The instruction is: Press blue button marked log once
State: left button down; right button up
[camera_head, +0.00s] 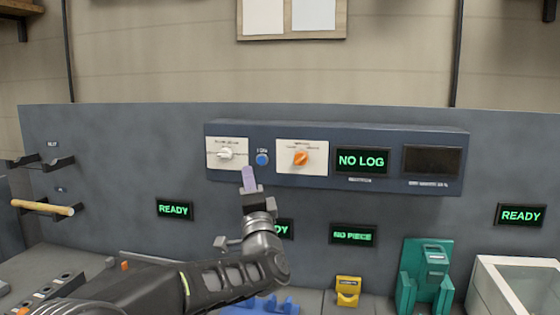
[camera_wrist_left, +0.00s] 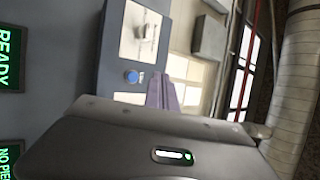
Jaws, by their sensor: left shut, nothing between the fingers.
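The blue button (camera_head: 262,159) sits on the dark blue control panel (camera_head: 400,135), under a small label, between a white knob (camera_head: 226,154) and an orange knob (camera_head: 301,158). The button also shows in the left wrist view (camera_wrist_left: 132,77), left of the fingertips. My left gripper (camera_head: 249,180) is shut and empty, with its fingers pointing up just below and left of the button in the head view. A gap shows between fingertips and button in both views. The display on the panel reads NO LOG (camera_head: 361,161). My right gripper is not in view.
A dark blank display (camera_head: 431,161) is at the panel's right. READY signs (camera_head: 175,209) and a NO PIECE sign (camera_head: 353,234) hang on the grey wall below. A yellow holder (camera_head: 347,291), a green holder (camera_head: 425,278) and a white glass-topped box (camera_head: 515,288) stand at lower right.

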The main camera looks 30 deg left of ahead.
aim_at(261, 160)
pick_arm(q)
jog(key=shift+s+d+r+m, duration=0.1)
jog(key=shift+s+r+m, duration=0.1)
jog(key=shift+s+m, duration=0.3)
jog(key=shift+w, duration=0.2)
jog(key=shift+w+a+p, duration=0.5)
jog(key=shift+w+p, duration=0.05)
jog(key=shift+w, duration=0.8)
jog(key=shift+w+a+p, duration=0.5)
jog(key=shift+w+p, duration=0.1)
jog(key=shift+w, duration=0.8)
jog(key=shift+w+a+p, duration=0.5)
jog(key=shift+w+p, duration=0.05)
jog(key=shift+w, duration=0.8)
jog(key=shift+w, duration=0.1)
jog(key=shift+w+a, duration=0.1)
jog(key=shift+w, duration=0.2)
